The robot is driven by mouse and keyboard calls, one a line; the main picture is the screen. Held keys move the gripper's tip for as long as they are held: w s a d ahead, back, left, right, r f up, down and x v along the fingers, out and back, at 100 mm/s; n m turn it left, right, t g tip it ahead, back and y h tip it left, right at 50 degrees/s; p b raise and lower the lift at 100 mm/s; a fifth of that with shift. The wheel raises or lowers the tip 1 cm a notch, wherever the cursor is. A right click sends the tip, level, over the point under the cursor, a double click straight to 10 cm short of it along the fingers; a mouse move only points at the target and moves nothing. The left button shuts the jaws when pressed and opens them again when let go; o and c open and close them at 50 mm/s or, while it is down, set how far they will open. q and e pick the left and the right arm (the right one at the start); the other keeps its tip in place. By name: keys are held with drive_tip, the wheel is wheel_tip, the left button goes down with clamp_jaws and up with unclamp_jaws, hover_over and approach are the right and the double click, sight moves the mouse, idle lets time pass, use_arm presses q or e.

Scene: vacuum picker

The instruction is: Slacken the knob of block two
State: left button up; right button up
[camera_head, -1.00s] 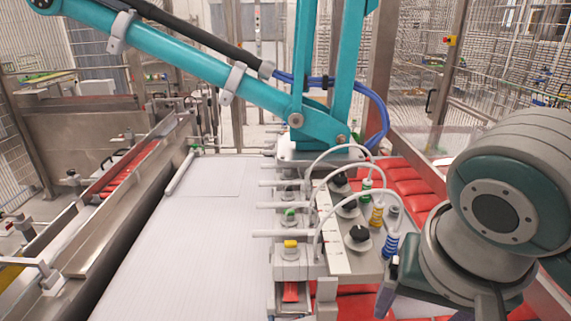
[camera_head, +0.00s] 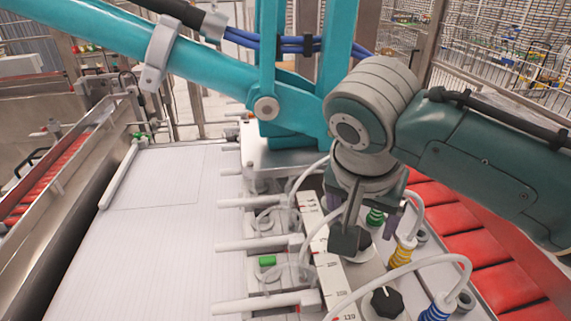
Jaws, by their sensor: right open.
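The picker's plate carries a row of blocks with black knobs on pale round discs. The near black knob (camera_head: 385,302) stands clear at the bottom. A middle black knob (camera_head: 363,240) shows partly behind the fingers of my right gripper (camera_head: 367,234); I take it for the knob of block two, though no block number can be read. My right gripper points down, open, with its fingers around or just above this knob; contact cannot be made out. Any farther knob is hidden by my wrist. My left gripper is out of view.
White hoses arch from green, yellow (camera_head: 403,252) and blue (camera_head: 438,308) coiled fittings close to my right gripper. A teal picker arm (camera_head: 215,75) spans above. Red packs (camera_head: 495,290) lie at right. The white ribbed conveyor (camera_head: 140,255) at left is bare.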

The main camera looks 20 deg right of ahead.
drive_tip(key=shift+x, duration=2.55)
clamp_jaws()
